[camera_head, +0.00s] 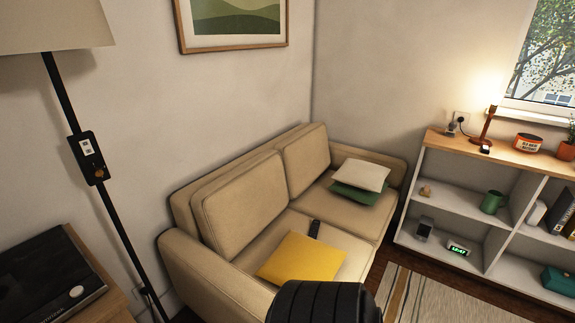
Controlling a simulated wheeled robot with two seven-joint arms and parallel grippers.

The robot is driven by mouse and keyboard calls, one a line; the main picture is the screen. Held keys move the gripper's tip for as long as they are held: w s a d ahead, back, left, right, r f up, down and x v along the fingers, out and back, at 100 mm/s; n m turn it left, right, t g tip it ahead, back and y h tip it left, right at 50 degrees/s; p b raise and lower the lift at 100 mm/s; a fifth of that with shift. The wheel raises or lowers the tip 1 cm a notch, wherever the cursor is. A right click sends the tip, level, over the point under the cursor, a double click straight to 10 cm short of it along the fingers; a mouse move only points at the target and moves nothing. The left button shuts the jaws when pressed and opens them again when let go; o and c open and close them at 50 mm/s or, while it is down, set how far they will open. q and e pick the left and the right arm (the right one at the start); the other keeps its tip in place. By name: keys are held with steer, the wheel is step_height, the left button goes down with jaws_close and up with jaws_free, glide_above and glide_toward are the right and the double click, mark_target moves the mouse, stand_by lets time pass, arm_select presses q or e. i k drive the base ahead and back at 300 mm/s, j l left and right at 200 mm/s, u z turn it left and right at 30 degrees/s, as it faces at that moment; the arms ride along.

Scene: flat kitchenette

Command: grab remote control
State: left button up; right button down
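A small dark remote control (314,229) lies on the beige sofa (231,276), near the back edge of a yellow cushion (300,259). I cannot tell whether it touches the cushion. Neither of my grippers shows in the head view. A black rounded part at the bottom middle looks like part of my own body and covers some of the sofa's front.
Two cushions (361,175) lie stacked on the sofa's far seat. A floor lamp (89,162) and a side table with a black device (45,280) stand at left. A white shelf (454,207) stands at right. A striped rug (432,300) covers the floor before the sofa.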

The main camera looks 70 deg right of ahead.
mark_target(314, 232)
steer(key=l+z, duration=0.1)
steer(key=z, duration=2.5)
steer(key=i+l, duration=0.1)
steer(key=l, duration=0.6)
steer(key=i+l, duration=0.1)
steer(key=l, duration=0.55)
steer(key=i+l, duration=0.1)
steer(key=l, duration=0.6)
steer(key=j+u, duration=0.05)
